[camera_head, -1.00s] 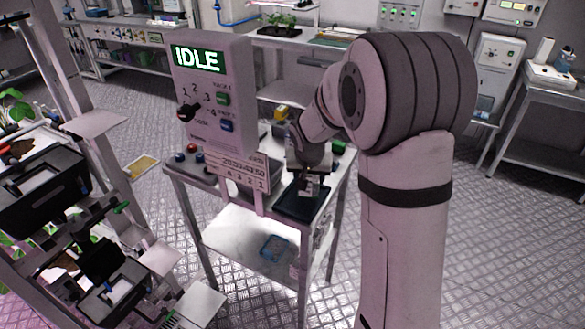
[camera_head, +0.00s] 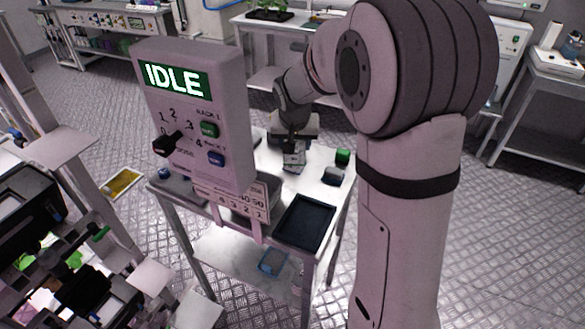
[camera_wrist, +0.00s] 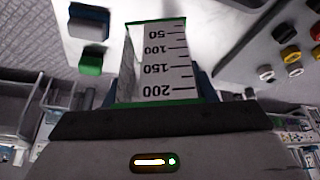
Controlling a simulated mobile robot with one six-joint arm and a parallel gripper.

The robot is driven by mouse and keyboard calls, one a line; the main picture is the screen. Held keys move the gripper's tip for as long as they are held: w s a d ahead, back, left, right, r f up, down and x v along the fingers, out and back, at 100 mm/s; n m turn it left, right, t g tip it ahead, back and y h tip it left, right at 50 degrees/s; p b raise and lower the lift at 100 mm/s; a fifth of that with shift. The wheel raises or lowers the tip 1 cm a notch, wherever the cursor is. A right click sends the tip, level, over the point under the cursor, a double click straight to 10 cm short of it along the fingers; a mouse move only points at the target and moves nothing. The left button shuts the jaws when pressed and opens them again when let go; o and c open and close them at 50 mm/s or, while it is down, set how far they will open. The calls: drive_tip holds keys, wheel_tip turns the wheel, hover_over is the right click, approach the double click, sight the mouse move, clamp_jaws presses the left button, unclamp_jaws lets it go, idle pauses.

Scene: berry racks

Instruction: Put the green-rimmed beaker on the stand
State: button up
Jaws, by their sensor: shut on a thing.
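My gripper (camera_head: 295,140) is shut on a beaker, over the back part of the small white table. In the wrist view the beaker (camera_wrist: 165,65) shows a white scale from 50 to 200 and thin green edges, and it lies between the dark jaws (camera_wrist: 155,118). In the head view only a small part of the beaker (camera_head: 293,158) shows under my gripper. I cannot tell whether it touches the tabletop. I cannot tell for certain which thing is the stand. The panel that reads IDLE (camera_head: 190,110) hides part of the table.
A black tray (camera_head: 325,240) lies empty at the table's front right. A green block (camera_head: 343,156) and a dark blue-grey block (camera_head: 332,176) stand at its right edge. A rack (camera_head: 60,150) stands at the left. Bare tabletop (camera_head: 310,180) lies behind the tray.

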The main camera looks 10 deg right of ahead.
wheel_tip(320, 180, down, 9)
drive_tip(key=shift+s+f, duration=0.1)
drive_tip(key=shift+f, duration=0.05)
idle(0.4)
drive_tip(key=shift+f, duration=0.1)
drive_tip(key=o, duration=0.9)
drive_tip(key=shift+o, duration=0.2)
